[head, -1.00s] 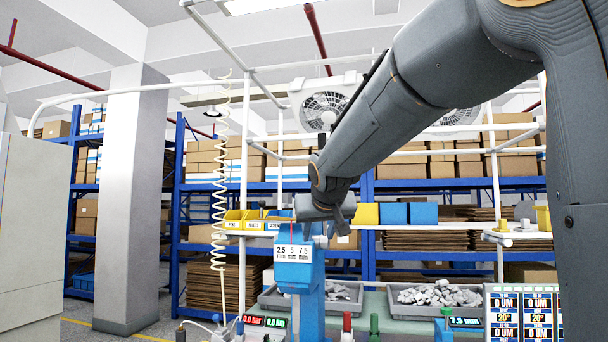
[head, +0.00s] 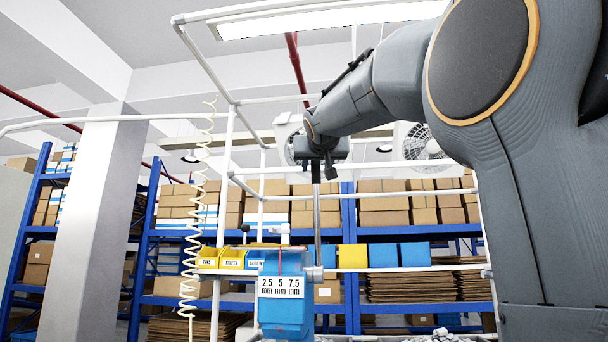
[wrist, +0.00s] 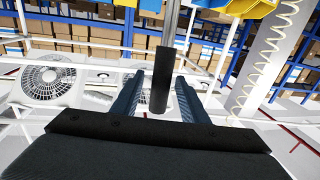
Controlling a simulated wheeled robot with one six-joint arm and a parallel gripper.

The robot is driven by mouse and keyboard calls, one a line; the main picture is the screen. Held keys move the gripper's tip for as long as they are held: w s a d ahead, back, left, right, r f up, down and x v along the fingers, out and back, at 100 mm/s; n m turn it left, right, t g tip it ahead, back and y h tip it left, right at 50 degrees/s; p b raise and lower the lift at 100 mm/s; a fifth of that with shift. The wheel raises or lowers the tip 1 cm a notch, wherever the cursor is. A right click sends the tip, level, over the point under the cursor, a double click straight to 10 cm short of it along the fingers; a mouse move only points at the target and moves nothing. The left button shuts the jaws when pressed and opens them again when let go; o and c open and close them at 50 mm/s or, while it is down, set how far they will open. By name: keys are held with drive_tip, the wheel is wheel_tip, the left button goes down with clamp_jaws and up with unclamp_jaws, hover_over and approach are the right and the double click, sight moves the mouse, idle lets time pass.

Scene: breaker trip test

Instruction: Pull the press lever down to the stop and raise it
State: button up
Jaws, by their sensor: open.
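The blue press (head: 286,300) with its "2.5 5 7.5 mm" label stands low in the middle of the head view. Its lever (head: 317,220) is a thin metal rod standing nearly upright from the hub at the press's right side. In the wrist view the lever's black grip (wrist: 160,85) lies between the two fingers. My gripper (head: 318,168) is at the lever's upper end, high above the press. It also shows in the wrist view (wrist: 157,92), open, with a gap visible on both sides of the grip. The lower press is cut off by the frame.
A white frame of tubes (head: 226,180) surrounds the bench. Yellow bins (head: 232,259) and blue bins (head: 384,255) sit on a rail behind the press. A coiled cream hose (head: 194,240) hangs at left. Fans (head: 424,145) and blue shelving stand behind.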

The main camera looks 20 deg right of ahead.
drive_tip(key=shift+p+x, duration=0.6)
drive_tip(key=shift+x, duration=1.6)
drive_tip(key=shift+a, duration=0.1)
clamp_jaws()
